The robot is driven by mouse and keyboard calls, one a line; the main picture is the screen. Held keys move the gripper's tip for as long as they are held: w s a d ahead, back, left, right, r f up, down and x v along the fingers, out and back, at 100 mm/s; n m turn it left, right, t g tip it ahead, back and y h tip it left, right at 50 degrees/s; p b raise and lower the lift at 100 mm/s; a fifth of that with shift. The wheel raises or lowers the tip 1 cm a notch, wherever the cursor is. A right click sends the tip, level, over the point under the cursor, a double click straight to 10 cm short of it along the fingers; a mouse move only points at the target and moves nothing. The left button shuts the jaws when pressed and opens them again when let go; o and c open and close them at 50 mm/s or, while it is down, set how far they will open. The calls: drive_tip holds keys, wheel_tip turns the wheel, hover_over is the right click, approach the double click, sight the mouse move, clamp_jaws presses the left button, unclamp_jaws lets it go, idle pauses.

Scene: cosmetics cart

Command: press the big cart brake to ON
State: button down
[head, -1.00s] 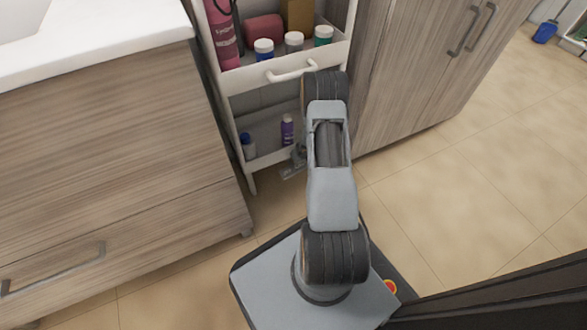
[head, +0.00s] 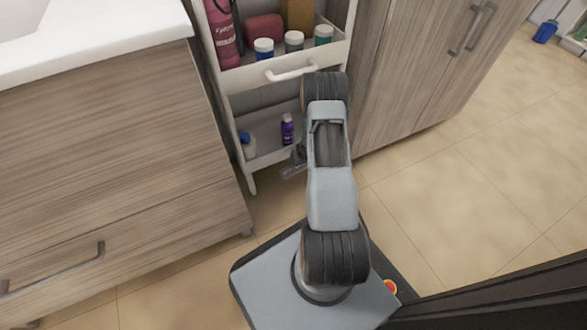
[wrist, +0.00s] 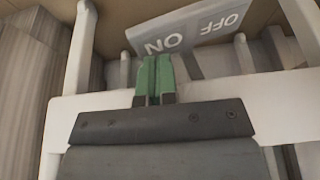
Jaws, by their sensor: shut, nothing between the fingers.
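The brake (wrist: 190,28) is a grey plate lettered ON and OFF, seen upside down in the wrist view at the top. ON is at the left and OFF at the right. My gripper (wrist: 154,82) has its green fingertips together and empty, at the near edge of the plate beside the ON half. I cannot tell if they touch it. The white cart (head: 300,68) stands between two wood cabinets in the head view. My gripper there (head: 292,170) is low at the cart's bottom, partly hidden by my arm. The brake is not visible in the head view.
The cart's upper shelf holds jars and a pink bottle (head: 222,35); its lower shelf holds a purple bottle (head: 287,129) and a white bottle with a blue cap (head: 248,146). The left cabinet (head: 110,140) and right cabinet (head: 410,70) flank it. Open tiled floor (head: 470,190) lies to the right.

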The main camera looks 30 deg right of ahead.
drive_tip(key=shift+f+b, duration=0.4)
drive_tip(key=shift+f, duration=0.7)
idle(0.4)
drive_tip(key=shift+r, duration=0.2)
wheel_tip(320, 180, up, 7)
drive_tip(key=p, duration=0.8)
drive_tip(key=shift+f, duration=0.1)
drive_tip(key=shift+f, duration=0.1)
idle(0.3)
